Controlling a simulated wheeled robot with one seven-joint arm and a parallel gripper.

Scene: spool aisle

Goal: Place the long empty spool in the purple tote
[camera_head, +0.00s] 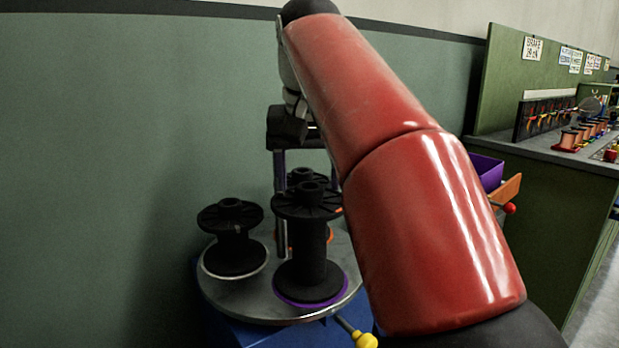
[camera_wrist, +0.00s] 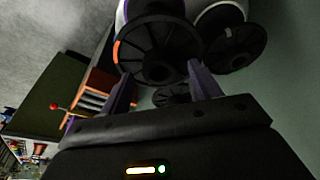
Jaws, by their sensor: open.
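A tall black empty spool (camera_head: 307,240) stands upright on a purple ring at the front of a round grey turntable (camera_head: 232,298). A shorter black spool (camera_head: 234,245) stands on a white ring to its left. Another black spool (camera_head: 303,175) stands behind the tall one, mostly hidden, by an orange ring. My gripper (camera_head: 300,200) points down over the far side of the turntable, its fingers partly hidden by spools. In the wrist view my gripper (camera_wrist: 160,72) is open, with a black spool flange (camera_wrist: 150,62) near its fingertips; contact is unclear. The purple tote (camera_head: 486,170) is partly hidden behind my red arm.
A green wall stands close behind and left of the turntable. A yellow-knobbed lever (camera_head: 364,340) sticks out at its front. An orange bin (camera_head: 509,190) and a red knob (camera_head: 510,208) are beside the tote. A green workbench (camera_head: 545,190) with small copper spools stands at right.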

